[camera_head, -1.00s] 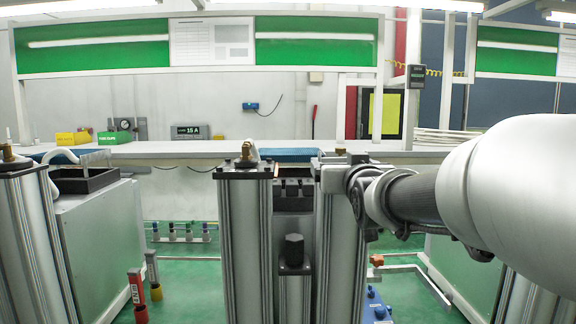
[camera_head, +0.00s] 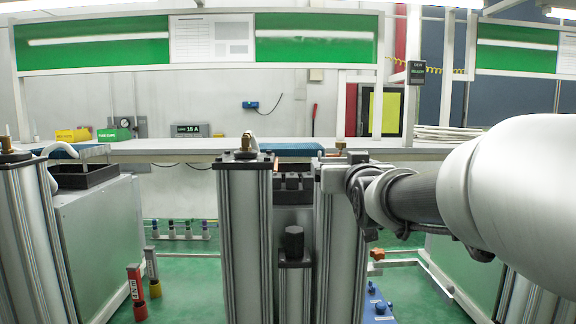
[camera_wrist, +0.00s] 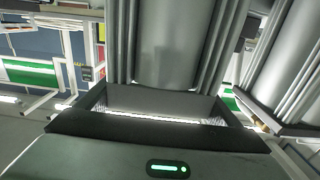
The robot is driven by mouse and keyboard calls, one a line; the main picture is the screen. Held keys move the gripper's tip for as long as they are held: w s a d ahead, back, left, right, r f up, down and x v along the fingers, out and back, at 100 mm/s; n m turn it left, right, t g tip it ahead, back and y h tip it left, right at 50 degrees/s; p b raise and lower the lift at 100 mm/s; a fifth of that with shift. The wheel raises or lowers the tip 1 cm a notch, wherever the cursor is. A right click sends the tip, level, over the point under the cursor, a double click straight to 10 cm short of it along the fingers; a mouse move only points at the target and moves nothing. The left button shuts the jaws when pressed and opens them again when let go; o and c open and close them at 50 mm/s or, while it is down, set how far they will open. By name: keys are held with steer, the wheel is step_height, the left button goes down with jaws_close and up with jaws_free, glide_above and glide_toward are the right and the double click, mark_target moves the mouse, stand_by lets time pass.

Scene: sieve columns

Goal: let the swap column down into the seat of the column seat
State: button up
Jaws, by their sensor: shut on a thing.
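The swap column (camera_head: 334,250) is a tall grey ribbed column right of the middle in the head view. My gripper (camera_head: 345,172) is shut on it near its top and holds it upright. In the wrist view the column (camera_wrist: 165,45) stands between the dark jaws of my gripper (camera_wrist: 160,120). The column's lower end runs out of the head picture, so its foot is hidden. The seat of the column seat cannot be made out in either view, and I cannot tell whether the column touches it.
A similar column (camera_head: 246,240) with a dark cap and brass fitting stands close on the left. A short dark-capped post (camera_head: 293,245) is between them. Another column (camera_head: 30,240) is at far left, near a cabinet with a dark tray (camera_head: 85,176). A bench (camera_head: 170,150) runs behind.

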steer(key=o, duration=2)
steer(key=shift+f, duration=0.35)
steer(key=s, duration=1.7)
steer(key=shift+s+r, duration=0.25)
steer(key=shift+s, duration=0.05)
